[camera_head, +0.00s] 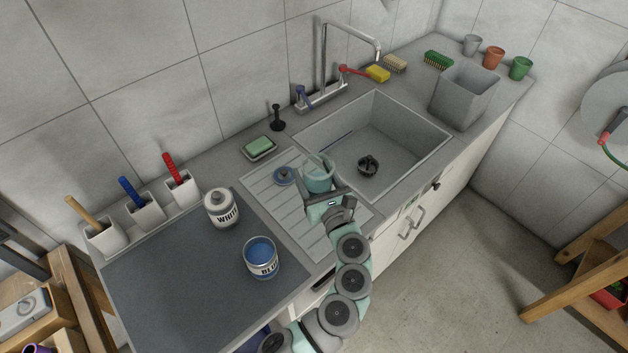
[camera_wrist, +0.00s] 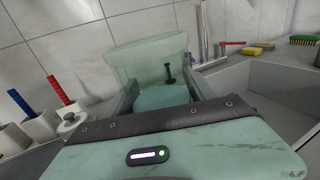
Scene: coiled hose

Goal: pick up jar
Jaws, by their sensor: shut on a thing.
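The jar (camera_head: 319,172) is a translucent pale green glass vessel over the drainboard, beside the left edge of the sink. In the wrist view the jar (camera_wrist: 146,66) stands upright between the fingers, with its wide rim up and a black stopper showing through it. My gripper (camera_head: 318,187) is shut on the jar, with a finger on each side of it. The gripper body hides part of the jar's lower side. I cannot tell whether the jar's base touches the drainboard.
The sink (camera_head: 398,150) is to the right, with a dark strainer (camera_head: 368,165). A white-labelled jar (camera_head: 222,208) and an open blue paint tin (camera_head: 261,258) stand on the grey mat.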

